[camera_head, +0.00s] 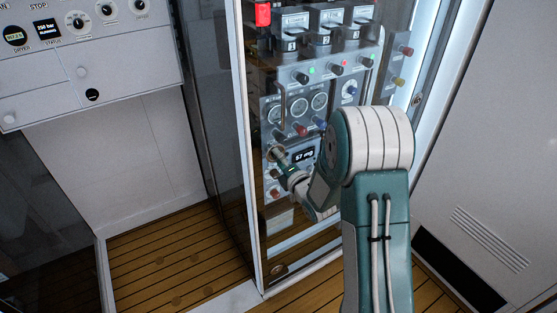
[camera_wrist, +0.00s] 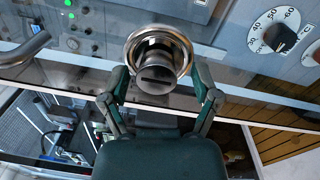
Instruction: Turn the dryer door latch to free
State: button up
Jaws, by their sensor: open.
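The dryer door latch (camera_wrist: 158,62) is a round metal knob with a dark slot in its face, set in a brassy ring, in the upper middle of the wrist view. My gripper (camera_wrist: 161,84) is open. Its two fingers stand to the left and right of the latch's lower part; I cannot tell whether they touch it. The latch is small there and partly covered by the gripper.
A curved metal handle (camera_wrist: 26,45) is left of the latch in the wrist view. A white dial with a black knob (camera_wrist: 280,38) is at the right. Behind the glass are gauges (camera_head: 299,106), lights and a display (camera_head: 305,156).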

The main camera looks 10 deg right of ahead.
jog(key=v, duration=1.1)
jog(key=shift+s+f, duration=0.15)
jog(key=shift+s, duration=0.2)
jog(key=shift+d, duration=0.1)
jog(key=s+d+r+m+g+h, duration=0.1)
jog(key=s+r+m+g+h, duration=0.4)
jog(key=r+m, duration=0.65)
jog(key=s+a+r+m+g, duration=0.1)
jog(key=s+a+m+g, duration=0.1)
jog(key=s+m, duration=0.4)
jog(key=s+a+r+m+g, duration=0.2)
jog(key=s+m+g, duration=0.2)
jog(key=s, duration=1)
jog(key=m, duration=0.3)
jog(key=shift+a+g+h, duration=0.3)
jog(key=shift+g, duration=0.1)
